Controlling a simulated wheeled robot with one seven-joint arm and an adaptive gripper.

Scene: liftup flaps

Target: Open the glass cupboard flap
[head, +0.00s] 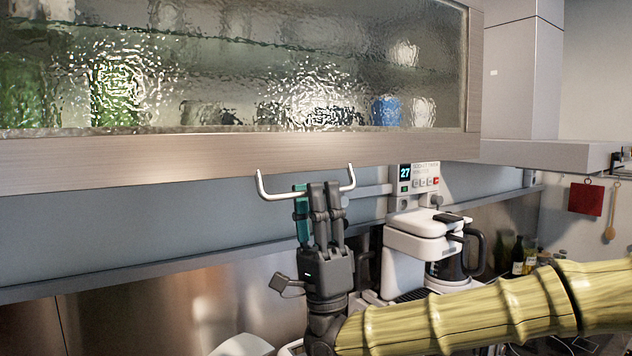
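The glass cupboard flap (230,163) fills the upper part of the head view. It has a wooden frame around rippled glass and looks closed. Its pale U-shaped handle (275,196) hangs below the bottom edge. My gripper (318,188) points upward at the middle of the handle. Its dark fingers and a teal part cover the middle of the bar, and both handle ends show to the sides. I cannot tell whether the fingers are closed on the bar or only in front of it.
Behind the rippled glass (250,70) are blurred green and blue items. A white coffee machine (418,240) stands below and to the right. Dark bottles (518,257) stand farther right. A red pot holder (586,199) and a wooden spoon (611,225) hang on the right wall.

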